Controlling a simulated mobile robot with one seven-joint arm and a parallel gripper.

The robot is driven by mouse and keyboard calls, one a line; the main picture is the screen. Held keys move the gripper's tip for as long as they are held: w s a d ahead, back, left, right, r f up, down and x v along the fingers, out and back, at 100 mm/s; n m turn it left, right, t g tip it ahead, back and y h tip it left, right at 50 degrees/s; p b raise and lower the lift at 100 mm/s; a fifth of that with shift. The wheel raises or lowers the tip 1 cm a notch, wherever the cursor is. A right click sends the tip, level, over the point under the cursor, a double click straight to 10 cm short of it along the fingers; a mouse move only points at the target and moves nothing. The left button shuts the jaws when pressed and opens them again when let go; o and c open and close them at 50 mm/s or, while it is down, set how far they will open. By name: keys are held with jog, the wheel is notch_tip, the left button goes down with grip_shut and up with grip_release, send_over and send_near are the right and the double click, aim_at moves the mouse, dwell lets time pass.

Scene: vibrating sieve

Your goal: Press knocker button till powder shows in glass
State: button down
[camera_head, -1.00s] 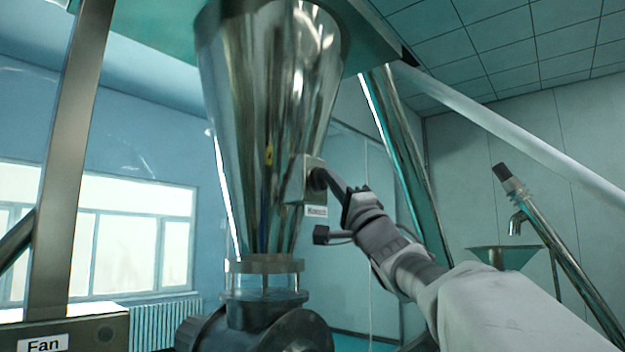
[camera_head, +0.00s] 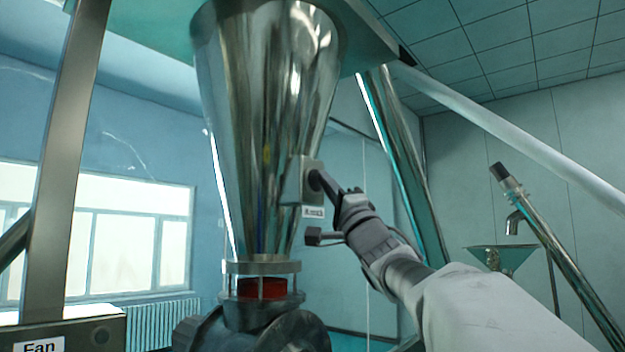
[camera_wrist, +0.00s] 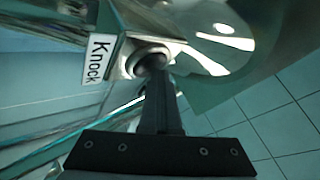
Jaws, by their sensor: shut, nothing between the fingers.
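The knocker box (camera_head: 306,181) is a small metal housing on the right side of the shiny steel cone hopper (camera_head: 262,130). My gripper (camera_head: 318,178) is shut, with its fingertips at the round button on the box. In the wrist view my shut fingers (camera_wrist: 155,75) meet the round knocker button (camera_wrist: 146,58), beside the white "Knock" label (camera_wrist: 97,59); they appear to touch it. The sight glass (camera_head: 262,286) under the cone holds red powder (camera_head: 262,288). The tips hide part of the button.
A dark valve body (camera_head: 255,330) sits below the glass. A "Fan" box (camera_head: 70,333) and metal post (camera_head: 72,150) stand at left. A slanted steel pipe (camera_head: 405,165) is behind my arm. A funnel (camera_head: 500,258) stands at right.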

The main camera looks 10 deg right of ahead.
jog(key=shift+a, duration=0.1)
dwell(0.4)
jog(key=shift+s+d+f, duration=0.1)
jog(key=shift+s+d, duration=0.65)
jog(key=s+d, duration=0.3)
jog(key=shift+s+d, duration=0.3)
dwell(0.9)
